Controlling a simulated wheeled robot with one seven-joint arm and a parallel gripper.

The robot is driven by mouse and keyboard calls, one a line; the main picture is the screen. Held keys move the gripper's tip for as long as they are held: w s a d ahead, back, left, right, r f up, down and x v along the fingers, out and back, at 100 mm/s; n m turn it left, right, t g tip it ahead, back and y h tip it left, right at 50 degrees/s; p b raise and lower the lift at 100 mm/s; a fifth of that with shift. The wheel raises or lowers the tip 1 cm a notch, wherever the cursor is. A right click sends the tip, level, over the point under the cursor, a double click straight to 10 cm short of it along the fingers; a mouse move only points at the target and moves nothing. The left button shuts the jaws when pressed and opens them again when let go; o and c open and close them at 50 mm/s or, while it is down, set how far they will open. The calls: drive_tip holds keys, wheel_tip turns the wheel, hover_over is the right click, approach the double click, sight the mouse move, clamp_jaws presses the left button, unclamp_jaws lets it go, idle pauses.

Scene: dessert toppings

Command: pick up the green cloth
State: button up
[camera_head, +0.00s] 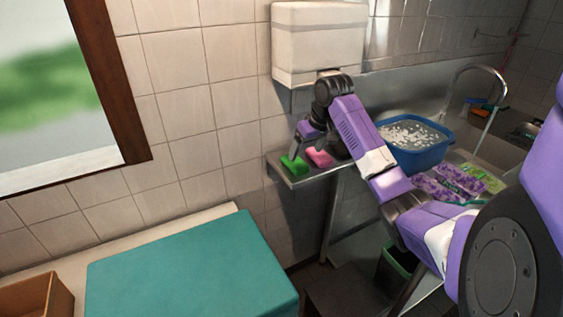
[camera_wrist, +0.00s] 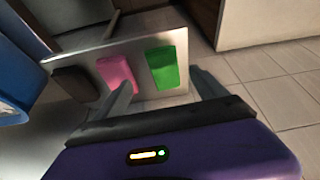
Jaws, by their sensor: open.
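The green cloth (camera_head: 294,163) is a small bright green block-like piece at the left end of a metal shelf (camera_head: 283,181). In the wrist view the green cloth (camera_wrist: 162,69) lies flat on the shelf, ahead of my gripper. My gripper (camera_wrist: 163,88) is open, with one finger to each side of the cloth's line and nothing between them. The cloth appears slightly beyond the fingertips. In the head view my gripper (camera_head: 304,146) is just above the cloth; contact cannot be told.
A pink cloth (camera_wrist: 117,75) lies just left of the green one in the wrist view, close to the left finger. A dark item (camera_wrist: 75,83) lies beyond it. A white dispenser (camera_head: 318,42) hangs above the shelf. A blue basin (camera_head: 418,157) stands to the right.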

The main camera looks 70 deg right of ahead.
sight(297, 163)
drive_tip(key=shift+w+p+x, duration=0.2)
drive_tip(key=shift+p+x, duration=0.1)
drive_tip(key=shift+x, duration=1)
drive_tip(key=shift+w+p+x, duration=0.2)
drive_tip(key=shift+p+x, duration=0.15)
drive_tip(key=shift+x, duration=0.95)
drive_tip(key=shift+w+p+x, duration=0.15)
drive_tip(key=shift+p+x, duration=0.15)
drive_tip(key=shift+x, duration=1)
drive_tip(key=shift+r, duration=0.15)
drive_tip(key=c, duration=1.4)
drive_tip(key=shift+r+b, duration=0.95)
drive_tip(key=shift+r, duration=4.1)
drive_tip(key=shift+c, duration=0.2)
drive_tip(key=o, duration=0.6)
drive_tip(key=c, duration=0.5)
drive_tip(key=shift+o, duration=0.2)
drive_tip(key=shift+s, duration=0.15)
